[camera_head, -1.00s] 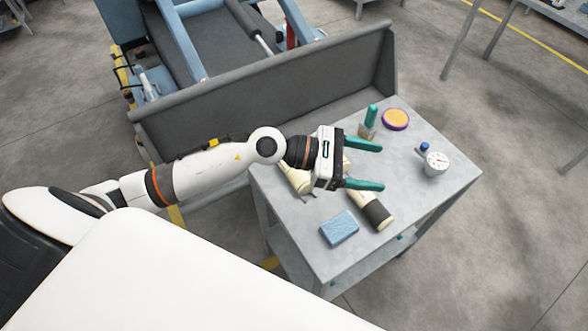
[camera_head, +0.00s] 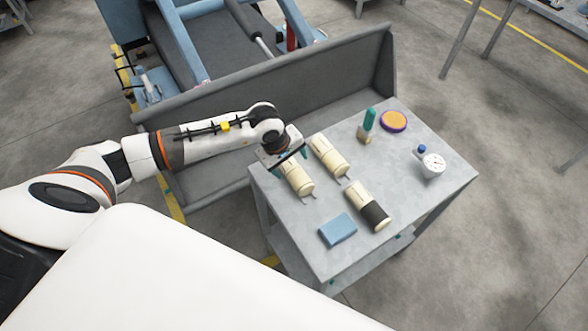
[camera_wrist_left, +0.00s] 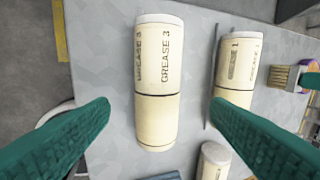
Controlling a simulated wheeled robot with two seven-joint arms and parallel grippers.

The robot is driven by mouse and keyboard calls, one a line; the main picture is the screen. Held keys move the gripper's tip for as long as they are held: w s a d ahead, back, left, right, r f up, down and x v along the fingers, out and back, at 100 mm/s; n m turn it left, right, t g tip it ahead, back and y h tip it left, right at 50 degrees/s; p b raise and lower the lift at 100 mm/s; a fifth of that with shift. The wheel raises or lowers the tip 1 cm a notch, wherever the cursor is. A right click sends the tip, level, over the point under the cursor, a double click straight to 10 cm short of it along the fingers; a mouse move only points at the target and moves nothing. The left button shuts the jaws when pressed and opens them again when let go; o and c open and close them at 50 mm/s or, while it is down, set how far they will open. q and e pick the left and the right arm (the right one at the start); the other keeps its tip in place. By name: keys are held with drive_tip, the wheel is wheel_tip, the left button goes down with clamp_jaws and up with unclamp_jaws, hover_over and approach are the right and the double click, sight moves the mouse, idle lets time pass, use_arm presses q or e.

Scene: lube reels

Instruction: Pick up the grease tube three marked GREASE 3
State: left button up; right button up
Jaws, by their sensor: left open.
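The grease tube marked GREASE 3 (camera_wrist_left: 157,85) is a cream cylinder with a dark band, lying on the table in the left wrist view. In the head view it is the leftmost tube (camera_head: 298,180), partly hidden by my left gripper. My left gripper (camera_head: 287,160) is above its far end, pointing down. Its green fingers (camera_wrist_left: 165,130) are open, one on each side of the GREASE 3 tube in the picture, with nothing between them. A similar tube ending in 1 (camera_wrist_left: 238,65) lies to the right; it is the middle tube (camera_head: 330,157) in the head view. My right gripper is not in view.
A third tube with a dark half (camera_head: 368,206) and a blue block (camera_head: 338,229) lie near the front of the grey table (camera_head: 400,190). A grey panel (camera_head: 270,95) rises behind.

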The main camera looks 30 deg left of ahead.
sight(292, 169)
use_arm(q)
drive_tip(key=x, duration=0.1)
drive_tip(key=p+x, duration=0.1)
drive_tip(key=x, duration=0.1)
drive_tip(key=p+x, duration=0.1)
drive_tip(key=x, duration=0.1)
drive_tip(key=shift+a, duration=0.35)
drive_tip(key=shift+w+f, duration=0.1)
drive_tip(key=shift+f, duration=0.25)
drive_tip(key=c, duration=1.1)
